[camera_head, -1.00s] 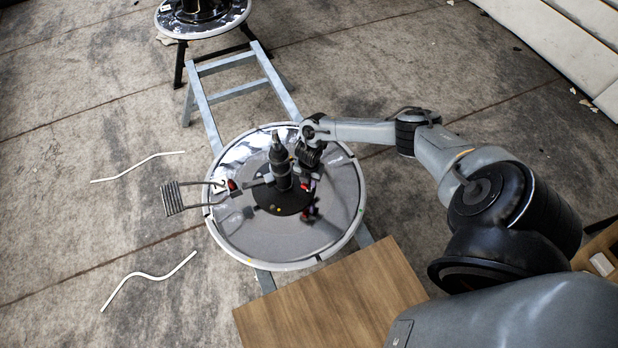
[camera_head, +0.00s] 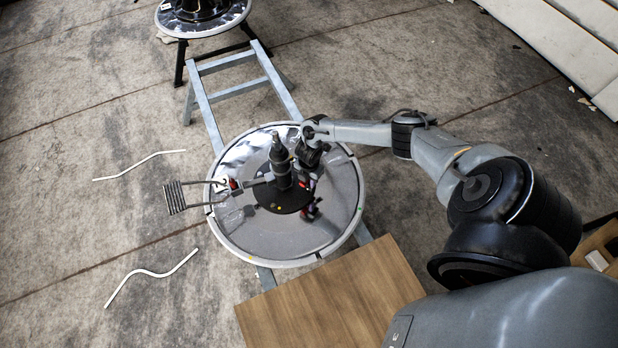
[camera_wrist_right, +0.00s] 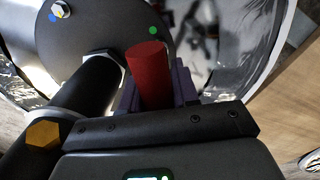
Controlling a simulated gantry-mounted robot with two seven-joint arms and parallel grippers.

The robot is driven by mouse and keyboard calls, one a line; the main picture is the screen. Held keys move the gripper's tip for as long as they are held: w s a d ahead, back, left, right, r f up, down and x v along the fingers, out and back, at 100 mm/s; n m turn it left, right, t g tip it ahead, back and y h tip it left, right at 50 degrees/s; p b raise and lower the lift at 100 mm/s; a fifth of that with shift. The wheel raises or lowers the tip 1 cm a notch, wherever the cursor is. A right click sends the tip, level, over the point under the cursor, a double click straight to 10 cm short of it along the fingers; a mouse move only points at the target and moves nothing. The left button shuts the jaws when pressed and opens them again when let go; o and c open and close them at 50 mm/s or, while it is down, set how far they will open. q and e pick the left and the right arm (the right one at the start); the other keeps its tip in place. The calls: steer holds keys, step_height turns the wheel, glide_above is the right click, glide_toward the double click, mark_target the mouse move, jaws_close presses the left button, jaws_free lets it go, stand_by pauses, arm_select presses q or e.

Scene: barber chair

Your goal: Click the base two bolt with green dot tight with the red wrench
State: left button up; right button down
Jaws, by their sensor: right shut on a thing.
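The round, shiny barber chair base (camera_head: 240,228) lies below me, with a black disc and an upright black post (camera_head: 280,160) at its middle. My right gripper (camera_head: 311,178) is beside the post, on its right. It is shut on the red wrench, whose red handle (camera_wrist_right: 148,72) sticks out between the dark purple fingers (camera_wrist_right: 155,92) in the right wrist view. A green dot (camera_wrist_right: 153,30) shows on the black disc (camera_wrist_right: 120,28), just beyond the handle's end. I cannot see the bolt beside it or the wrench's working end. My left gripper is out of view.
A bolt with a blue mark (camera_wrist_right: 60,11) sits on the disc. A wire-like footrest (camera_head: 185,196) juts out left of the base. A wooden board (camera_head: 335,300) lies below right. A grey metal frame (camera_head: 235,80) and a second round base (camera_head: 203,15) stand behind.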

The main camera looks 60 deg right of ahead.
steer(key=shift+r+m+p, duration=0.1)
steer(key=shift+m+p, duration=0.9)
steer(key=shift+m, duration=0.8)
steer(key=shift+p, duration=0.4)
steer(key=shift+a+m+p, duration=0.1)
steer(key=shift+m+p, duration=0.75)
steer(key=shift+m, duration=0.45)
steer(key=shift+m+p, duration=0.5)
steer(key=shift+m, duration=0.4)
